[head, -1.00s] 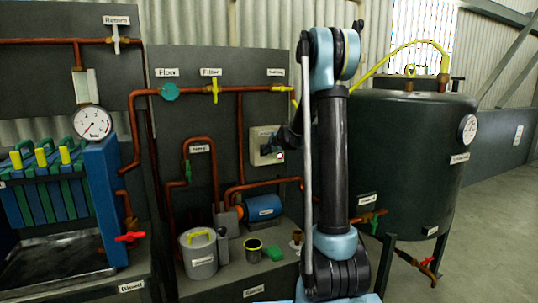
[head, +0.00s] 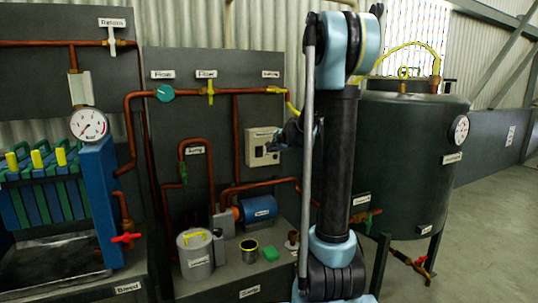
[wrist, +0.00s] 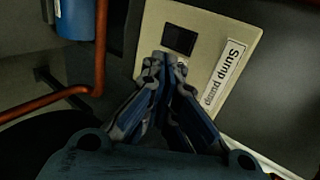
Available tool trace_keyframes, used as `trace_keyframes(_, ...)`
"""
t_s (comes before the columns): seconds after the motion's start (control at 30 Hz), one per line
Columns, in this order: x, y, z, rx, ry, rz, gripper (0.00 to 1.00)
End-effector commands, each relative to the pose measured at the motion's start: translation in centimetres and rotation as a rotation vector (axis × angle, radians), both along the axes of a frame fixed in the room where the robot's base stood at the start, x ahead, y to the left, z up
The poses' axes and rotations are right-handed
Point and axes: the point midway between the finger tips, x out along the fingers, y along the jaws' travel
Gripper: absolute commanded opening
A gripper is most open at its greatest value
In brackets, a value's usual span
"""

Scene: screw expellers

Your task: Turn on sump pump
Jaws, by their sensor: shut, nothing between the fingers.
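The sump pump switch box (head: 262,147) is a pale box on the dark panel in the head view. In the wrist view the box (wrist: 205,35) fills the top middle, with a "Sump pump" label (wrist: 225,72) and a dark square switch (wrist: 179,40). Whether the switch is on or off I cannot tell. My gripper (wrist: 165,62) is shut and empty, its fingertips just below the switch in that picture; contact is unclear. In the head view my gripper (head: 279,142) is at the box's right edge, partly hidden by my arm.
A blue motor (head: 259,209) and copper pipes (head: 188,96) are left of my arm. A large dark tank (head: 405,165) stands close on the right. Open floor (head: 485,235) lies at far right.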

Motion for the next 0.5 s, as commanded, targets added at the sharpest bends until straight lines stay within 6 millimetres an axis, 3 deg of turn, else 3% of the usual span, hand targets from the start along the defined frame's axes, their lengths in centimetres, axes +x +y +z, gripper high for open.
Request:
trace_keyframes(0.23, -2.0, -0.7, 1.3, 0.001, 0.000, -0.001, 0.00)
trace_keyframes(0.5, -2.6, -0.9, 1.8, 0.000, 0.000, 0.001, 0.00)
